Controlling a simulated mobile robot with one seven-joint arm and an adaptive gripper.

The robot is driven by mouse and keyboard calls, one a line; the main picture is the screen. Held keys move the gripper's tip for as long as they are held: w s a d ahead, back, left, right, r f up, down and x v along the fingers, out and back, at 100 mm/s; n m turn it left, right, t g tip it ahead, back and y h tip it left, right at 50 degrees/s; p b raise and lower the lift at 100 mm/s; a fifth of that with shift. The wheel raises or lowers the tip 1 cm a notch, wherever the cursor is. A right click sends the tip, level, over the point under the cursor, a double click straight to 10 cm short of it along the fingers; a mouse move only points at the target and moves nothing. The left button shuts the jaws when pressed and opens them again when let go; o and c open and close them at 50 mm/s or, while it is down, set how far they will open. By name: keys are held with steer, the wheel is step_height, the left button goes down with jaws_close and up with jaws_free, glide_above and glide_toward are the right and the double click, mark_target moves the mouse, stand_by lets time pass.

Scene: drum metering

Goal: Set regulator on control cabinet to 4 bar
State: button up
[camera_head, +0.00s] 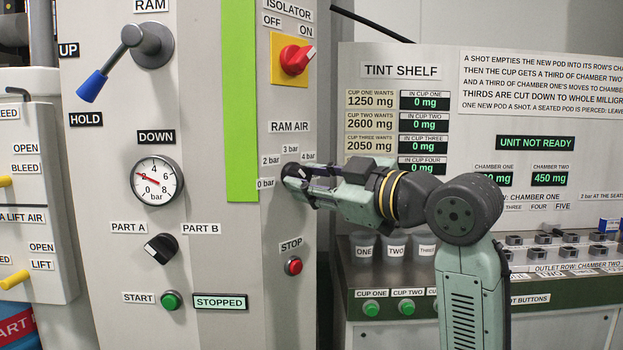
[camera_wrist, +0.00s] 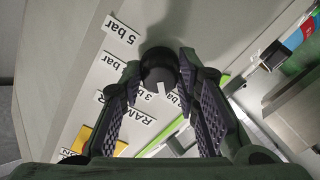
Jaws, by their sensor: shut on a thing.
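The control cabinet (camera_head: 215,270) has a ram air regulator on its right-hand face, ringed by bar labels. In the head view, my gripper (camera_head: 290,174) covers the knob. In the wrist view, the regulator knob (camera_wrist: 158,66) is round and black, and my gripper (camera_wrist: 162,80) is closed on it with a ridged finger pad on each side. A white pointer mark (camera_wrist: 163,88) on the knob points between the 3 bar label (camera_wrist: 147,98) and the partly hidden label to its right. The 5 bar label (camera_wrist: 122,28) is at upper left. The gauge (camera_head: 155,183) needle sits near 2.
The red isolator switch (camera_head: 296,60) is above the regulator, and the red stop button (camera_head: 293,265) is below it. The ram lever (camera_head: 120,60), part selector (camera_head: 160,248) and start button (camera_head: 171,300) are on the front face. The tint shelf (camera_head: 440,55) stands behind my arm.

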steer(key=m+p, duration=0.1)
steer(key=m, duration=0.4)
steer(key=shift+s+a+r+p, duration=0.1)
steer(key=shift+p, duration=0.3)
steer(key=m+p, duration=0.2)
steer(key=m, duration=0.2)
steer(key=m+p, duration=0.2)
steer(key=m, duration=0.3)
steer(key=shift+s+a+r+m+p, duration=0.1)
steer(key=shift+m+p, duration=1.5)
steer(key=shift+m, duration=0.8)
steer(key=o, duration=1.1)
steer(key=shift+s, duration=0.1)
